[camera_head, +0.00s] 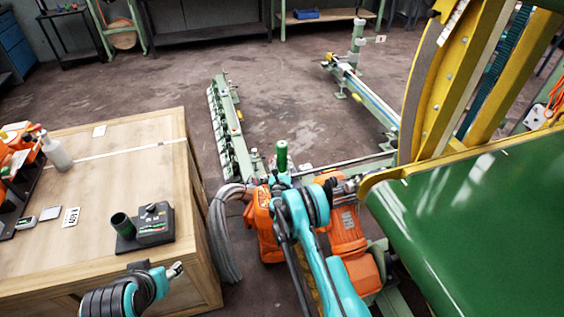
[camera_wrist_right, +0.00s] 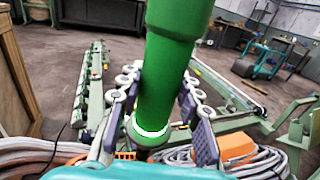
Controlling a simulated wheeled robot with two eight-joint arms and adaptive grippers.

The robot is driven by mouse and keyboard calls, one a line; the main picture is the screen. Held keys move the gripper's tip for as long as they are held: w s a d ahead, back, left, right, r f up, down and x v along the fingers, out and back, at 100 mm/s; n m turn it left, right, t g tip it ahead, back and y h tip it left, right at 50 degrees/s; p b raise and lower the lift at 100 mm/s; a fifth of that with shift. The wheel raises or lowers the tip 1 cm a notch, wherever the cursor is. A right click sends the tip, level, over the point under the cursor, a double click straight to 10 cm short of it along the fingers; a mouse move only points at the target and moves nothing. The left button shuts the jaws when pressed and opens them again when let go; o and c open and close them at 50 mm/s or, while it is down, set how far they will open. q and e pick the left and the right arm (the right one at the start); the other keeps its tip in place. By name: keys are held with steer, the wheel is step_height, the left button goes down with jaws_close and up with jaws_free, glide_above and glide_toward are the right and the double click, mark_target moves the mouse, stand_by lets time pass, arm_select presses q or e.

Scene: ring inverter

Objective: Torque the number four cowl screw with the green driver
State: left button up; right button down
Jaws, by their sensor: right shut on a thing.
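The green driver (camera_head: 282,155) stands roughly upright in my right gripper (camera_head: 283,178), in front of the orange machine parts. In the right wrist view the driver (camera_wrist_right: 172,60) fills the middle, and my right gripper (camera_wrist_right: 155,112) has its dark pads on both sides of it. The driver's lower end is mostly hidden there. A large green curved panel (camera_head: 480,225) lies to the right of my right arm, apart from the driver. I cannot make out the number four screw. Part of my left gripper (camera_head: 172,271) shows low by the bench; its fingers are unclear.
A yellow frame (camera_head: 440,80) rises at right. Open floor lies beyond.

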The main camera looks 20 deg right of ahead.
mark_target(281, 158)
steer(key=shift+f, duration=0.65)
stand_by(1.8)
steer(key=shift+r, duration=0.1)
steer(key=shift+r+p, duration=1)
steer(key=shift+r, duration=1.45)
